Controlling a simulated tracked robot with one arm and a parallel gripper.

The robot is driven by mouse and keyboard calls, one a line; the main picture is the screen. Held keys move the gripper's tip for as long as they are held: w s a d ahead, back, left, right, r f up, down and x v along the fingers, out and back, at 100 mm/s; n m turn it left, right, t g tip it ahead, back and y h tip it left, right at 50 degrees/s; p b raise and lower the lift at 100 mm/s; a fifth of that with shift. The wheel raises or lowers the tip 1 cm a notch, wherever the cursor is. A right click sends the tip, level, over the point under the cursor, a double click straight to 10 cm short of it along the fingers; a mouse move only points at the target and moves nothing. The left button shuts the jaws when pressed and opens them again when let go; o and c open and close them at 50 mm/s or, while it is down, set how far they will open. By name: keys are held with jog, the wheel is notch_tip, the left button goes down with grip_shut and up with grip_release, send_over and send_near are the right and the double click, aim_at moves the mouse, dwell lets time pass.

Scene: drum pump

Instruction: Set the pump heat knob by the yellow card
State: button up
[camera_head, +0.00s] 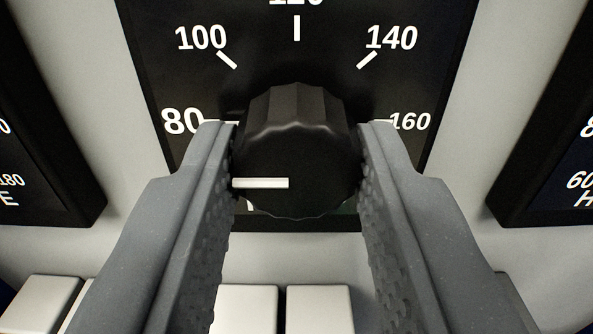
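The black ribbed knob (298,120) stands in the middle of the camera view, on a black dial plate (330,62) with white numbers. Its white pointer line (260,183) lies level and points left, toward the 80 side. The marks run from 80 at left through 100, a top mark cut by the frame edge, and 140, to 160 at right. My gripper (297,135) has one grey finger on each side of the knob, with the pads appearing to touch its sides. The fingers cover part of the lower dial. No yellow card is in view, and no name shows on this dial.
Parts of other black dial plates show at the left (40,150) and right (550,165) edges. Several white blocks or keys (320,310) lie below the knob, partly behind the fingers. The panel (500,60) around is pale and bare.

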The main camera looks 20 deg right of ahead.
jog(key=shift+c, duration=1)
jog(key=shift+m, duration=0.3)
jog(key=m+p, duration=0.1)
jog(key=m, duration=0.2)
jog(key=shift+a+r, duration=0.1)
jog(key=m, duration=0.5)
jog(key=o, duration=1)
